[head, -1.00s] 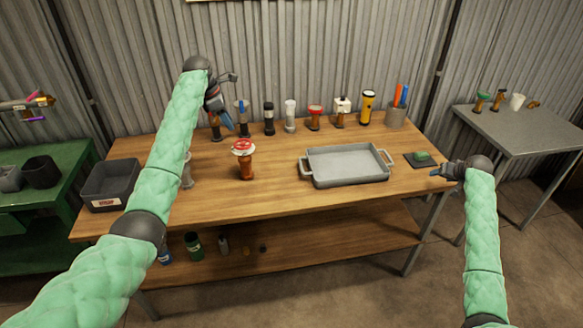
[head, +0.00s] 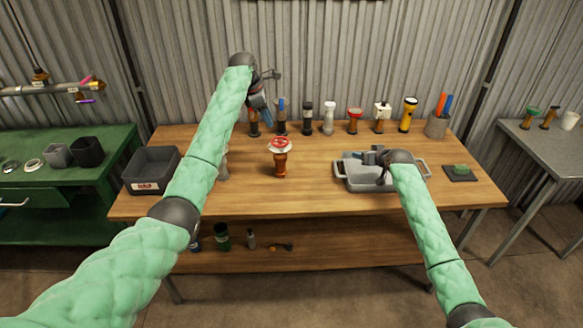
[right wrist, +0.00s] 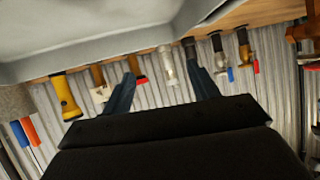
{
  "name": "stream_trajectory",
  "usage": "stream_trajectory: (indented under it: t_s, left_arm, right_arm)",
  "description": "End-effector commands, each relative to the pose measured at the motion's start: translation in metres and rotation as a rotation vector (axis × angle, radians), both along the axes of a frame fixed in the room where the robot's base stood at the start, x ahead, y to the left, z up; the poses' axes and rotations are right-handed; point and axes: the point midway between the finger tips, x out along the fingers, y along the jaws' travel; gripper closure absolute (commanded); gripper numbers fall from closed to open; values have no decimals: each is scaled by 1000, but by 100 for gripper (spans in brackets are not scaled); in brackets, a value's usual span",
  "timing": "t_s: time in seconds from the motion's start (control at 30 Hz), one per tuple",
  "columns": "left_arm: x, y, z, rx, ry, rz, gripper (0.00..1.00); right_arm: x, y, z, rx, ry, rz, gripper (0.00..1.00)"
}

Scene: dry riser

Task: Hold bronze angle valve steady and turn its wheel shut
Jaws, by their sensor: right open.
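The bronze angle valve (head: 281,163), an orange-brown body with a red wheel (head: 281,142) and a pale collar on top, stands upright on the wooden workbench, left of the tray. My left gripper (head: 264,100) is above the back left of the bench, beyond the valve and close to the left end of the back row. Its jaw gap is not clear. My right gripper (head: 366,157) is over the tray, right of the valve and apart from it. In the right wrist view its blue fingers (right wrist: 160,62) are spread with nothing held between them.
A grey tray (head: 359,184) lies under my right gripper. Along the back stand several fittings, a yellow torch (head: 407,115) and a pen cup (head: 437,126). A dark bin (head: 152,172) is at the left end. Bench between valve and tray is clear.

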Motion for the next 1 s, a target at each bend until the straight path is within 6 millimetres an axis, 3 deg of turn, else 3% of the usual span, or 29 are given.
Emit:
stream_trajectory:
  t_s: [0.03, 0.3, 0.5, 0.7, 1.0]
  left_arm:
    - [0, 0, 0, 0, 0, 0, 64]
    - [0, 0, 0, 0, 0, 0, 64]
    - [0, 0, 0, 0, 0, 0, 64]
    - [0, 0, 0, 0, 0, 0, 64]
    - [0, 0, 0, 0, 0, 0, 64]
  right_arm:
    - [1, 25, -2, -2, -8, 28, 40]
    - [-8, 154, -13, -12, -58, 173, 40]
    - [-22, 233, -18, -16, -92, 264, 40]
    - [-33, 276, -21, -17, -111, 315, 40]
    - [-21, 295, -28, -15, -114, 325, 40]
